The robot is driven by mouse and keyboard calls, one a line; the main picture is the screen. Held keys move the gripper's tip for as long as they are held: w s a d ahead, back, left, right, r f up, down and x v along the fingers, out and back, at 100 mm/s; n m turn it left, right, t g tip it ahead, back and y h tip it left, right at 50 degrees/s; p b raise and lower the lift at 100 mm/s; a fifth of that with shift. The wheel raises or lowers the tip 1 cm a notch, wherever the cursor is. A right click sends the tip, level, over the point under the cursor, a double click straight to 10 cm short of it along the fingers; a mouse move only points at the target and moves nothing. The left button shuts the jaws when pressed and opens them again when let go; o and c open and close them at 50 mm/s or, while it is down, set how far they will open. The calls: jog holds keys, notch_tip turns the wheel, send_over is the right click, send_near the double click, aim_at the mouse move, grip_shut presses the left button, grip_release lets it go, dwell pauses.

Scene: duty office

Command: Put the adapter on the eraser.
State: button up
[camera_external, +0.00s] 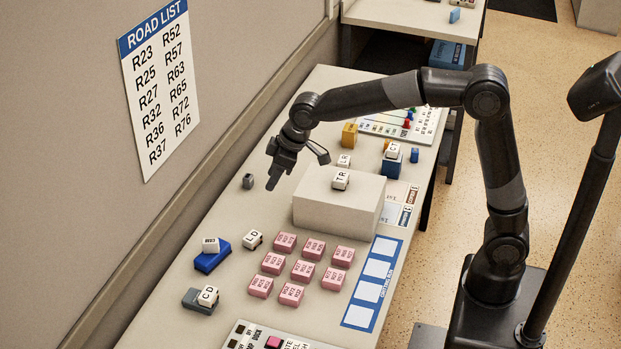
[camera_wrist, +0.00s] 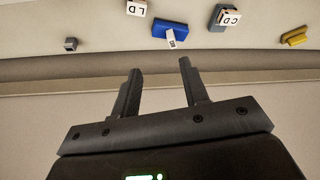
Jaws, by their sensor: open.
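A blue block (camera_external: 212,261), which looks like the eraser, lies at the left part of the desk. A small white labelled piece (camera_external: 210,244), which looks like the adapter, rests on top of it. In the wrist view the white piece (camera_wrist: 171,38) sits on the blue block (camera_wrist: 160,27) toward its near edge, beyond the fingertips. My gripper (camera_external: 271,168) is open, with nothing between its fingers, raised above the desk near the wall. Its two fingers (camera_wrist: 160,68) stand apart in the wrist view.
A small grey cube (camera_external: 248,181) stands near the wall. A CD cube (camera_external: 208,296) sits on a grey block (camera_external: 190,298), and another white cube (camera_external: 252,239) stands nearby. Several pink blocks (camera_external: 302,270) fill the middle. A large pale box (camera_external: 325,215) stands right of my gripper.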

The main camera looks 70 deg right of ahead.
jog(key=s+d+r+m, duration=0.1)
jog(key=s+d+r, duration=0.2)
jog(key=s, duration=0.7)
jog(key=s+d+r+m, duration=0.1)
jog(key=s+d+r, duration=0.15)
jog(key=s, duration=0.75)
jog(key=s+d+f+m+t+h, duration=0.1)
jog(key=s+f, duration=0.3)
jog(key=s, duration=1.1)
jog(key=shift+s+d+f, duration=0.2)
jog(key=shift+s+d, duration=0.1)
jog(key=shift+d, duration=0.25)
